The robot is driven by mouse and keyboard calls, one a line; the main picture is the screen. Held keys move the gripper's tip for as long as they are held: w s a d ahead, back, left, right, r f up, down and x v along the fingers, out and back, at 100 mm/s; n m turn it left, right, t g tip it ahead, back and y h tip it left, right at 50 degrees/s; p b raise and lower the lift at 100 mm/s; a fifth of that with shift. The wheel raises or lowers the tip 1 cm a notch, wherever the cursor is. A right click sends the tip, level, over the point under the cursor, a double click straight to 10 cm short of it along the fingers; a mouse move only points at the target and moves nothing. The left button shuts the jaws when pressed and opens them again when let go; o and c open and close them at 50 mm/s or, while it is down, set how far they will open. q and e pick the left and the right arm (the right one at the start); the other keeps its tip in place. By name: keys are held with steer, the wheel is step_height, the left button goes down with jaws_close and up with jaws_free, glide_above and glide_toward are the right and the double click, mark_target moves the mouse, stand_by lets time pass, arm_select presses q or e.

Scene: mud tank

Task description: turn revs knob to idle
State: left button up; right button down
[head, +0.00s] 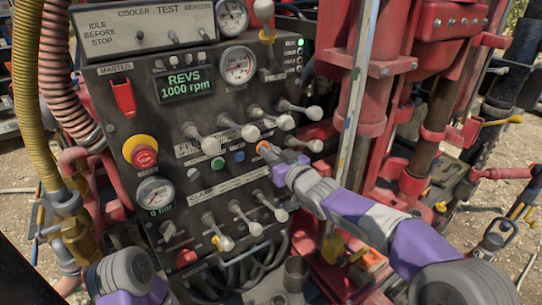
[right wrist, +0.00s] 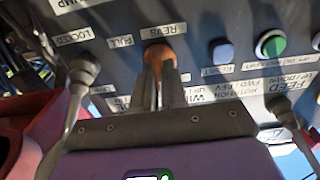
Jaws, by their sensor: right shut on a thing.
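The revs knob is a small orange knob (head: 263,147) on the dark control panel, and it also shows in the right wrist view (right wrist: 159,52). In that view an upside-down REVS label is above it and a FULL label is to its left. My right gripper (head: 270,154) reaches in from the lower right, its two narrow fingers (right wrist: 159,75) shut on the knob. The fingers hide part of the knob, and I cannot make out a pointer mark. The green display (head: 186,85) reads REVS 1000 rpm. My left gripper is not in view; only part of my left arm shows at lower left.
White-tipped levers (head: 250,132) stand out above the knob, and another row (head: 278,213) stands below. A blue button (head: 239,156) and a green button (head: 217,163) are beside the knob. A red-and-yellow stop button (head: 144,157) is further left. Red machinery (head: 372,120) stands close on the right.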

steer(key=c, duration=1.2)
jaws_free()
steer(key=b+v, duration=0.1)
steer(key=v, duration=0.6)
steer(key=shift+s+d, duration=0.15)
steer(key=shift+s, duration=0.1)
